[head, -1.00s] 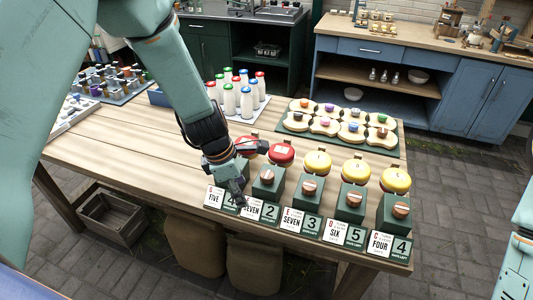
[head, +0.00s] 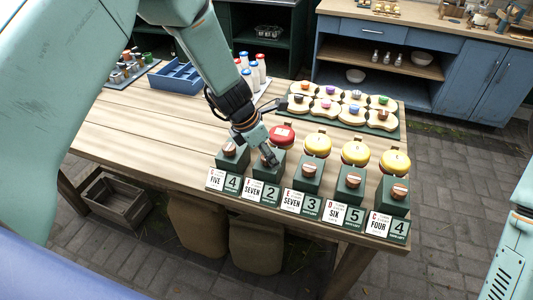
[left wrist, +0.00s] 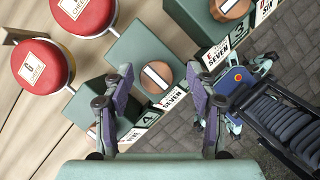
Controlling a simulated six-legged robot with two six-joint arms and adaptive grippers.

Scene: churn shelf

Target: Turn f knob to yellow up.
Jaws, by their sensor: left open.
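The f knob (left wrist: 157,77) is a brown round knob with a pale bar, on a dark green block (left wrist: 133,45) with a SEVEN card. In the head view the block (head: 263,172) is second from left, and my gripper partly hides its knob. A red cheese wheel (head: 282,135) stands behind it; it also shows in the left wrist view (left wrist: 84,13). My left gripper (left wrist: 159,76) is open, its fingers on either side of the knob; I cannot tell whether they touch it.
Similar knob blocks stand close by: one on the left (head: 230,150), others on the right (head: 308,172), with yellow wheels (head: 317,145) behind. A tray of bread slices (head: 390,127), bottles (head: 259,66) and a blue crate (head: 178,80) sit farther back.

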